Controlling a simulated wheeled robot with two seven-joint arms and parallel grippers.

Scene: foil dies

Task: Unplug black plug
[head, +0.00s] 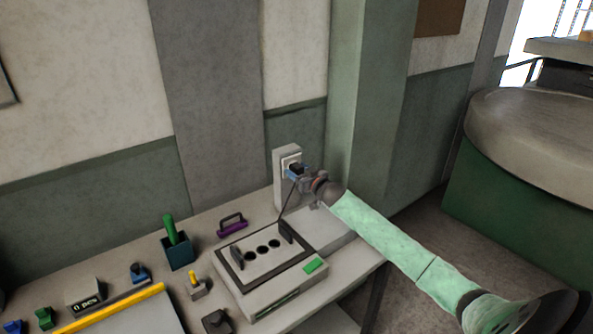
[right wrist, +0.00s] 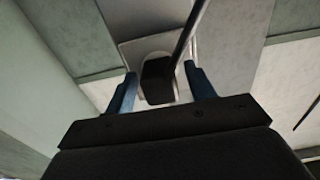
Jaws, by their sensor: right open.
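The black plug (head: 295,168) sits in a white socket (head: 286,163) on a grey upright block at the back of the bench. In the right wrist view the black plug (right wrist: 157,79) shows between the two blue fingertips, with its cord running upward. My right gripper (head: 304,173) is at the plug, its blue fingers partly covering it in the head view. In the right wrist view my right gripper (right wrist: 160,88) is open, with a finger on each side of the plug and gaps between. My left gripper is not in view.
A grey device (head: 265,262) with black handles and round holes stands in front of the socket block. A purple-handled tool (head: 232,224), a holder (head: 179,251) with a green handle and small blocks lie to the left. A green pillar (head: 370,95) rises close behind my right arm.

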